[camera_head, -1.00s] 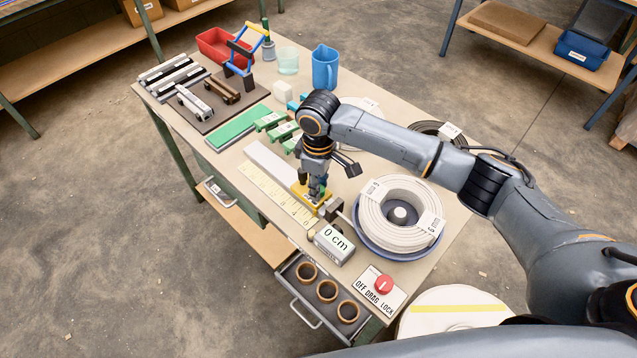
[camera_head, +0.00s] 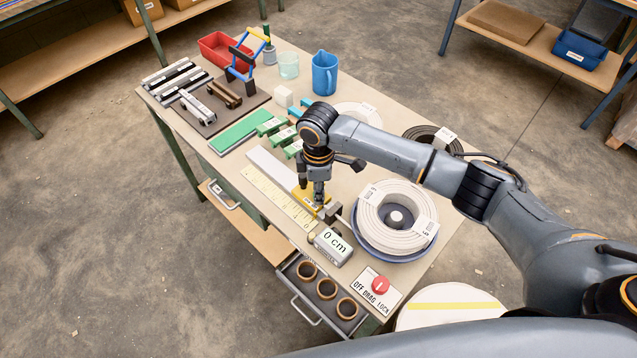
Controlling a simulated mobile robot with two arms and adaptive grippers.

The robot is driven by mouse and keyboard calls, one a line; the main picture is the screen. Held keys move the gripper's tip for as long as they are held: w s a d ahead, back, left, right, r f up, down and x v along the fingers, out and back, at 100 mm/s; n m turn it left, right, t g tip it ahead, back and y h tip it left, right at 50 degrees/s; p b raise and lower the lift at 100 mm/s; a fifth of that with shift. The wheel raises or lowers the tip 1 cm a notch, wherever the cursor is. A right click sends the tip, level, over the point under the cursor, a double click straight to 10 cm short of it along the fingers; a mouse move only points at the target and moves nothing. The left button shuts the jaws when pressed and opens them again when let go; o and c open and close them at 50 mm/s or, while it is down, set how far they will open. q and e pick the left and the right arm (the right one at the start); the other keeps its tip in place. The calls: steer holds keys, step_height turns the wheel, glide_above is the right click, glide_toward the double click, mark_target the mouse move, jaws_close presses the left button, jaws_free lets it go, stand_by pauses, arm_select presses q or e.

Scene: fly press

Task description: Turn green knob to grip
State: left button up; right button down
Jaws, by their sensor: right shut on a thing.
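My right gripper (camera_head: 318,197) points down over the yellow clamp block (camera_head: 303,195) at the end of the grey rail and measuring strip. Its fingers are shut on the green knob on top of that block. The fingers hide nearly all of the knob, so its angle cannot be read. My left gripper is not in view.
The white cable coil (camera_head: 375,215) on a blue turntable stands right of the gripper. The counter (camera_head: 333,247) reading 0 cm and the red OFF/DRAG/LOCK knob (camera_head: 380,285) are nearer. Green clamps (camera_head: 278,131) and a blue jug (camera_head: 325,72) stand behind.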

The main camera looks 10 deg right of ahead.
steer(key=n+p, duration=0.1)
steer(key=n, duration=0.2)
steer(key=shift+n, duration=0.4)
steer(key=shift+s+n+p, duration=0.1)
steer(key=shift+n+p, duration=0.55)
steer(key=shift+n, duration=0.95)
steer(key=c, duration=1.1)
jaws_free()
steer(key=shift+o, duration=0.2)
